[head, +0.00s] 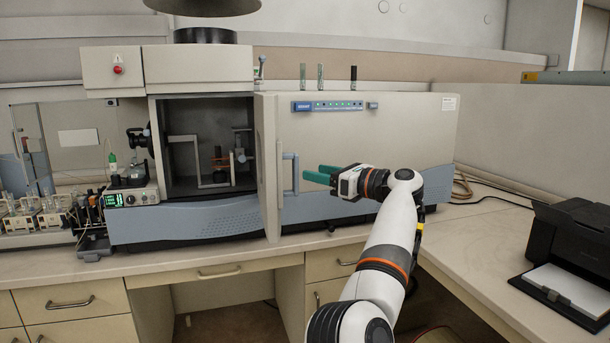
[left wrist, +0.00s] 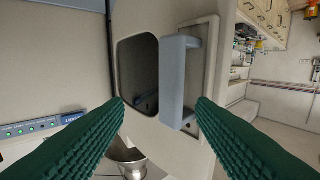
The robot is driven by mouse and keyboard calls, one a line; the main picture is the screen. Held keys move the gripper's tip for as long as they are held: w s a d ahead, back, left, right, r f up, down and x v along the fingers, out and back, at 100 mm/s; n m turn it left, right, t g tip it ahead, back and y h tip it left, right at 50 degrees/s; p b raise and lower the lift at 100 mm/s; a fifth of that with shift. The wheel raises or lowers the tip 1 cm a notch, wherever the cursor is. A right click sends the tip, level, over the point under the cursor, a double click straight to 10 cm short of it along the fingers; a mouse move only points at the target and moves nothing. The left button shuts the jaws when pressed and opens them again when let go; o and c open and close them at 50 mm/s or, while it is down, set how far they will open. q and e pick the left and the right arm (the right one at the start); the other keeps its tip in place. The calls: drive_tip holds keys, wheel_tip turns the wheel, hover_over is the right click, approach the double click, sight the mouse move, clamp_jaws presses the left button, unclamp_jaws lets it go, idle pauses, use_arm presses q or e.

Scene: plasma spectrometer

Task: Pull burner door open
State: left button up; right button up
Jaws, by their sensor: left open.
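The burner door (head: 268,165) of the spectrometer stands swung out from the compartment, seen nearly edge-on in the head view. Its blue-grey handle (head: 291,173) is upright on the door's right side. In the left wrist view the handle (left wrist: 172,85) lies between the lines of the two fingers, beside a dark rounded window (left wrist: 139,70). My left gripper (head: 312,173) has green fingers, is open and empty, and points at the handle from the right. A small gap shows between fingertips and handle. My right gripper is out of view.
The open burner compartment (head: 190,155) holds a burner and a bent metal frame. The instrument's grey front panel (head: 420,125) is behind my left gripper. The bench (head: 400,230) is clear in front. A black printer (head: 575,240) stands at right.

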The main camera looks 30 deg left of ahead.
use_arm(q)
drive_tip(key=d, duration=0.6)
drive_tip(key=shift+s, duration=0.2)
drive_tip(key=shift+a, duration=0.1)
